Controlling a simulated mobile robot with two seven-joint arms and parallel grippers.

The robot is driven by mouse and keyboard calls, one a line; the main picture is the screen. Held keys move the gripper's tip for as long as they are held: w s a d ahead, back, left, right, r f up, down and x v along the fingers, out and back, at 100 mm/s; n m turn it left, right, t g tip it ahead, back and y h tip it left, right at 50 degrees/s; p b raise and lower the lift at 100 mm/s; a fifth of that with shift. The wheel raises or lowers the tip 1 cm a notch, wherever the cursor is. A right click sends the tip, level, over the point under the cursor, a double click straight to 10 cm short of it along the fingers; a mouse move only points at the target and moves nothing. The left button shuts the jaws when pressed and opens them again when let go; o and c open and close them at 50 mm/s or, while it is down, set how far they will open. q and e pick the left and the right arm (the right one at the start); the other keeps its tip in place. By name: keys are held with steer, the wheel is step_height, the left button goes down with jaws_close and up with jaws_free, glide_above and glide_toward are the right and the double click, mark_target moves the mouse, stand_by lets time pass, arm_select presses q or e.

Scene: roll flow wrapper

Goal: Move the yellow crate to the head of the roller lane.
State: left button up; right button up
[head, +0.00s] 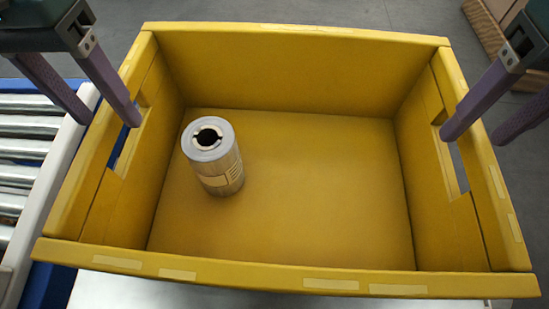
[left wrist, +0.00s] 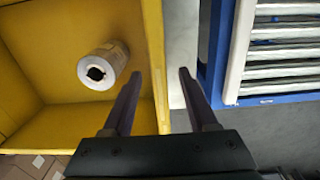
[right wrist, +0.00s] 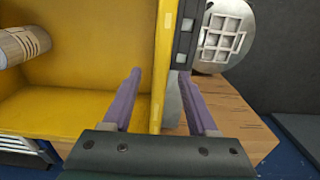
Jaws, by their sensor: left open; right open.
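The yellow crate (head: 300,280) fills the middle of the head view, with a hand slot in each end wall. A roll (head: 213,157) with a grey top and a dark core hole stands inside it, towards the left. My left gripper (head: 110,117) is open, with one finger on each side of the left wall; the left wrist view shows the wall (left wrist: 155,60) between the fingers. My right gripper (head: 475,135) is open and straddles the right wall; the right wrist view shows that wall (right wrist: 164,60) between its fingers. The roller lane (head: 25,150) lies just left of the crate.
The lane has a white side rail (head: 62,170) and blue frame. The crate sits above a pale metal surface (head: 180,295). A wooden box (right wrist: 240,120) and a round grey part with a grid panel (right wrist: 222,35) are near the crate in the right wrist view.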

mark_target(131, 142)
arm_select(q)
steer(key=shift+f, duration=2.6)
arm_select(e)
steer(key=shift+f, duration=2.6)
arm_select(q)
steer(key=shift+c, duration=0.3)
arm_select(e)
steer(key=shift+c, duration=0.3)
arm_select(q)
jaws_close()
arm_select(e)
jaws_close()
arm_select(q)
steer(key=shift+r, duration=0.1)
arm_select(e)
steer(key=shift+r, duration=0.1)
